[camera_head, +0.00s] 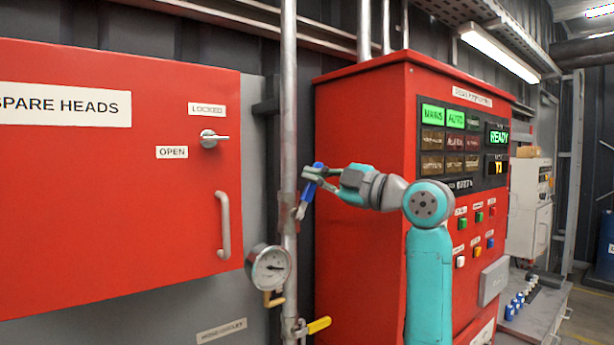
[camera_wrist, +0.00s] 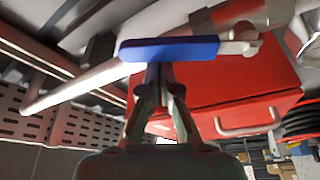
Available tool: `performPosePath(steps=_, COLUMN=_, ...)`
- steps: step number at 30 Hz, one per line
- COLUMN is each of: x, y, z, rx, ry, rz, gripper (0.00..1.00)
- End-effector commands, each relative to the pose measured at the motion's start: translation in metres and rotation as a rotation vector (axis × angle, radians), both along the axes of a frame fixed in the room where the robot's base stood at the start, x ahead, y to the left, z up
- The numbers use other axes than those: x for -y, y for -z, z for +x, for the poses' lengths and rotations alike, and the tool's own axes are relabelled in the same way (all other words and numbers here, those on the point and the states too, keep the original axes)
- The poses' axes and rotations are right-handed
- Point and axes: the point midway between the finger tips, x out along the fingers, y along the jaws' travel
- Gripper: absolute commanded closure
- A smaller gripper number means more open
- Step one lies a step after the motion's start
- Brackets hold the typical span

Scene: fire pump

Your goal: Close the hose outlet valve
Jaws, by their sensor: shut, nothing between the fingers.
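A blue lever handle (camera_head: 319,172) is on the vertical metal pipe (camera_head: 289,120), beside the red cabinet. In the wrist view the blue handle (camera_wrist: 168,49) lies across the picture in front of the pipe. My gripper (camera_head: 310,181) is at this handle in the head view. In the wrist view my gripper (camera_wrist: 158,78) has its fingertips together at the handle's lower edge; I cannot tell whether they touch it. Lower on the pipe is a yellow lever (camera_head: 319,325). A small plate (camera_head: 222,331) at the bottom left seems to read hose outlet. Which lever it names is unclear.
A pressure gauge (camera_head: 269,268) stands left of the pipe. A red spare-heads cabinet (camera_head: 110,220) with a grey handle fills the left. The red control panel cabinet (camera_head: 360,250) stands close behind my arm, with lit indicators and buttons.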

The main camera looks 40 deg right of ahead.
Motion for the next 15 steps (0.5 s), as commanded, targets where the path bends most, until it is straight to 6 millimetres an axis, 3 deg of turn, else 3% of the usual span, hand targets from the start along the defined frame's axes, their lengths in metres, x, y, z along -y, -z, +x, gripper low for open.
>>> performPosePath(steps=15, x=0.037, y=0.022, z=0.001, rx=-0.019, ry=0.001, rz=0.491, gripper=1.00)
